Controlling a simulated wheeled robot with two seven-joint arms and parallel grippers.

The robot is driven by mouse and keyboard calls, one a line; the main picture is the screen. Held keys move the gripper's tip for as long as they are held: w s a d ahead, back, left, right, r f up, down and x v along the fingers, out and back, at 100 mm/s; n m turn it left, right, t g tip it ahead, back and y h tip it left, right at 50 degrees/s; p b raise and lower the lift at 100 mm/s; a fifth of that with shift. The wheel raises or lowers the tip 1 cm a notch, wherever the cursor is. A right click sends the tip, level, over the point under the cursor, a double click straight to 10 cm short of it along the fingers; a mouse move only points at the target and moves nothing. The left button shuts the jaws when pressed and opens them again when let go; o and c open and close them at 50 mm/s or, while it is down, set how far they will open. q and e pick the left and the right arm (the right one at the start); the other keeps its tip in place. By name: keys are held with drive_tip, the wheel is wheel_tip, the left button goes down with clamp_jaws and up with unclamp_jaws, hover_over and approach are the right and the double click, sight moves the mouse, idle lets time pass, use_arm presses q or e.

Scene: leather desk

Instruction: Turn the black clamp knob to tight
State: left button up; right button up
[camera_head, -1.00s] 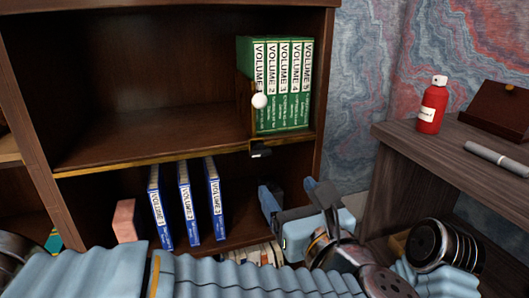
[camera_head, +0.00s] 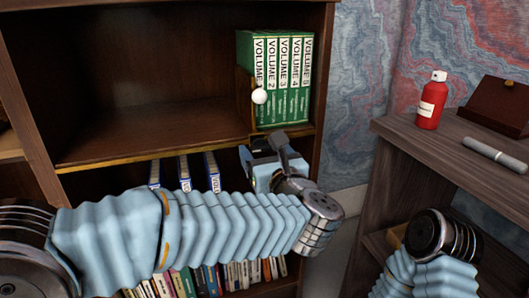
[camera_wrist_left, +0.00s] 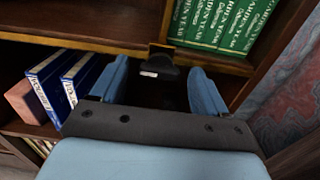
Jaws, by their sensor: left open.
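The black clamp knob (camera_wrist_left: 157,62) sits at the front edge of the middle shelf, with a small white mark on it. In the left wrist view it lies between and slightly beyond the blue fingertips of my left gripper (camera_wrist_left: 159,72). The gripper is open and empty. In the head view my left gripper (camera_head: 263,150) is raised to the shelf edge, below the green volumes, and largely hides the knob. I see no clear contact between the fingers and the knob. My right gripper is out of view.
Several green volumes (camera_head: 281,75) stand on the middle shelf beside a wooden piece with a white ball (camera_head: 259,96). Blue volumes (camera_wrist_left: 60,80) and a pink block (camera_wrist_left: 25,102) are below. A side desk (camera_head: 420,140) at right holds a red bottle (camera_head: 431,102).

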use_arm(q)
drive_tip(key=c, duration=1.1)
drive_tip(key=shift+o, duration=0.2)
drive_tip(key=shift+m, duration=0.3)
drive_tip(key=shift+f+m+b, duration=0.1)
drive_tip(key=shift+m+b, duration=0.45)
drive_tip(key=shift+m, duration=0.35)
drive_tip(key=m, duration=0.3)
drive_tip(key=shift+m, duration=0.3)
drive_tip(key=m, duration=0.2)
drive_tip(key=shift+m, duration=0.4)
drive_tip(key=m, duration=0.2)
drive_tip(key=shift+m+p, duration=0.3)
drive_tip(key=m+p, duration=0.2)
drive_tip(key=m, duration=0.3)
drive_tip(key=shift+m, duration=0.3)
